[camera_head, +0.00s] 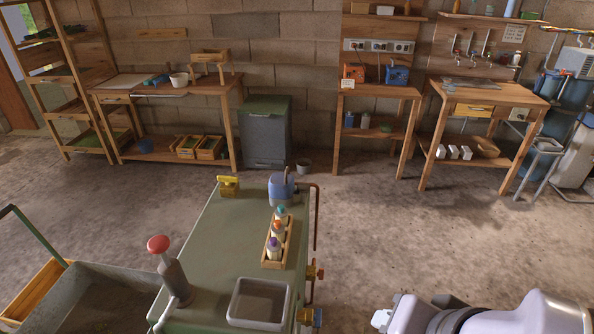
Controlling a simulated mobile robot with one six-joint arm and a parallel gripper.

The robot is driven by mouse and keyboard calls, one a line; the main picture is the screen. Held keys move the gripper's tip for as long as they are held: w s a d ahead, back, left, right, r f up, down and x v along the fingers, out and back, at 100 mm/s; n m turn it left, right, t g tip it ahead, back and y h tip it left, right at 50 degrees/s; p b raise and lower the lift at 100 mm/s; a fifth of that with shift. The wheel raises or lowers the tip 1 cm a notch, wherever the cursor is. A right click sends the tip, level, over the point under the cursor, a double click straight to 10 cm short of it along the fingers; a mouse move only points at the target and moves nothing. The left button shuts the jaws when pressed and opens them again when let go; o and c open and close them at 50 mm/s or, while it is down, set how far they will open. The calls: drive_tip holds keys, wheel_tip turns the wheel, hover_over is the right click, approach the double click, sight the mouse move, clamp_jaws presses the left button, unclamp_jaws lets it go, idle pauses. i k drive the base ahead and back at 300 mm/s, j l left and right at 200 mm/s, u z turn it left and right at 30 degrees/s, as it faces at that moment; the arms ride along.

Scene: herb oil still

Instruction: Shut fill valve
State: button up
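Two valves sit on the right side of the green bench (215,235). One is a brass valve with a red handle (319,272) on a copper pipe. Nearer is a valve with a blue handle (316,318), close to the bottom edge of the picture. No label shows which one is the fill valve, and I cannot tell whether either is open or shut. My white and grey arm lies at the bottom right. Its end, my gripper (383,319), is to the right of the blue-handled valve and apart from it. Its fingers are not clear enough to judge.
On the bench stand a grey tray (236,319), a wooden rack (265,262) of small bottles, a blue-grey pot (271,190), a yellow block (229,186) and a red-knobbed post (172,276). A grey cart (95,290) stands left. The floor (400,240) right of the bench is clear.

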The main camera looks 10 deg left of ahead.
sight(228, 180)
drive_tip(key=i+l+z, duration=0.85)
drive_tip(key=l, duration=0.15)
drive_tip(key=i+j+u, duration=0.2)
drive_tip(key=i+u, duration=0.2)
drive_tip(key=i+j+u, duration=0.1)
drive_tip(key=i+u, duration=0.75)
drive_tip(key=i+l+u, duration=0.2)
drive_tip(key=u, duration=0.25)
drive_tip(key=i+l+u, duration=0.4)
drive_tip(key=i+j+u, duration=0.2)
drive_tip(key=i+u, duration=0.65)
drive_tip(key=i, duration=0.15)
